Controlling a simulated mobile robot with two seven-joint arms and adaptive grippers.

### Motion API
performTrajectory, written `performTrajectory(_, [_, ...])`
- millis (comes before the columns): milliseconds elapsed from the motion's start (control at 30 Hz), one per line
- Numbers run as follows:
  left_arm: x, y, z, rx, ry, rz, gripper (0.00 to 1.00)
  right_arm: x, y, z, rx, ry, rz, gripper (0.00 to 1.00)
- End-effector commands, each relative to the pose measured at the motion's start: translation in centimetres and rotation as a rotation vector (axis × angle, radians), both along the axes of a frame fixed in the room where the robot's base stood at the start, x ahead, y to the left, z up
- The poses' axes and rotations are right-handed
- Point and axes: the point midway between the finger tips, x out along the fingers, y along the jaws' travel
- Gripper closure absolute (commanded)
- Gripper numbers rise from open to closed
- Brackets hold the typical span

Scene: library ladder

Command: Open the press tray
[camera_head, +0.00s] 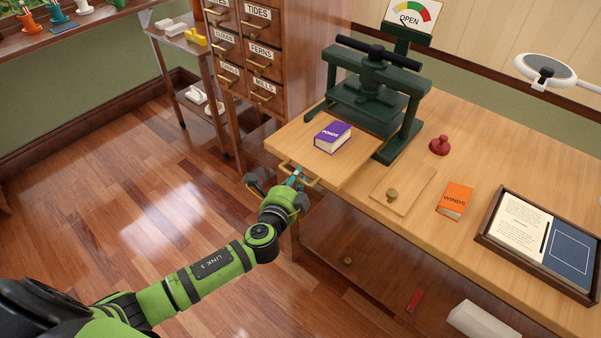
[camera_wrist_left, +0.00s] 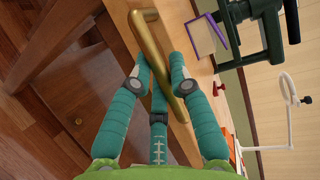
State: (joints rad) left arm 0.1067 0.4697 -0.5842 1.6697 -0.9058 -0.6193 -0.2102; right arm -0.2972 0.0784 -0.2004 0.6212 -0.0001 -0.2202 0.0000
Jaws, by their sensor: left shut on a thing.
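The press tray (camera_head: 285,141) is a light wood board at the left end of the table, in front of the dark green press (camera_head: 372,98). A purple book marked PONDS (camera_head: 333,137) lies on it. A brass bar handle (camera_head: 303,178) is on the tray's front edge; it also shows in the left wrist view (camera_wrist_left: 148,32). My left gripper (camera_head: 295,180) is at this handle, with its teal fingers shut around the bar, as the left wrist view shows (camera_wrist_left: 160,76). I cannot tell how far out the tray is. My right gripper is not in view.
The table holds a knobbed wood board (camera_head: 410,190), a red stamp (camera_head: 439,145), an orange book (camera_head: 455,200) and a framed display (camera_head: 495,248). A drawer cabinet (camera_head: 262,50) stands behind the tray's left end. The floor (camera_head: 120,180) at left is clear.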

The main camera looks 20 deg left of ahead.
Motion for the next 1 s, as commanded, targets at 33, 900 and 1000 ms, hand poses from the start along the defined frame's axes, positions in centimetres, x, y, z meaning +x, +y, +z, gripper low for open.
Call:
performTrajectory(33, [-0.2,0.2,0.0,0.004,0.0,0.003,1.0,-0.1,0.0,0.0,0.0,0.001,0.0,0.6])
performTrajectory(900, [-0.7,0.1,0.0,0.0,0.001,0.002,0.55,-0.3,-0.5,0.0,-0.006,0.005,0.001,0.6])
performTrajectory(1000, [-1.9,0.1,0.2,0.0,0.002,0.002,0.55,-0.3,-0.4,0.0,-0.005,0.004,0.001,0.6])
